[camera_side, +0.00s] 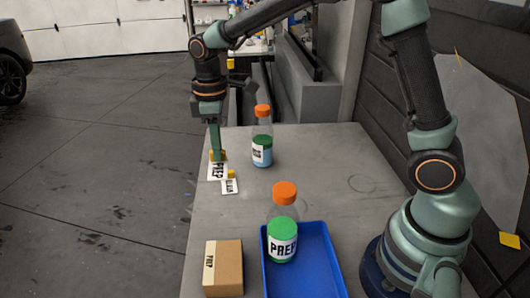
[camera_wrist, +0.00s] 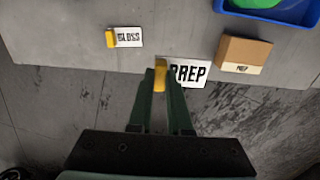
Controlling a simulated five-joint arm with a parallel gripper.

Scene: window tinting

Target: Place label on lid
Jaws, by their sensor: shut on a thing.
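My gripper (camera_side: 217,155) is at the far left of the table, shut on the yellow tab (camera_wrist: 160,76) of a white label reading PREP (camera_side: 217,171). The label extends to the right of the fingers in the wrist view (camera_wrist: 190,73), at the table edge; I cannot tell whether it touches the table. A smaller white label reading GLOSS (camera_wrist: 127,37), with its own yellow tab, lies nearby; it also shows in the side view (camera_side: 229,187). An orange lid (camera_side: 285,193) tops the front bottle with green contents (camera_side: 283,235). Another orange lid (camera_side: 263,111) tops the rear bottle (camera_side: 262,150).
The front bottle stands in a blue tray (camera_side: 331,272). A cardboard box (camera_side: 230,265) marked PREP stands left of the tray. The rear bottle stands close to the right of my gripper. The middle of the grey table (camera_side: 320,170) is clear.

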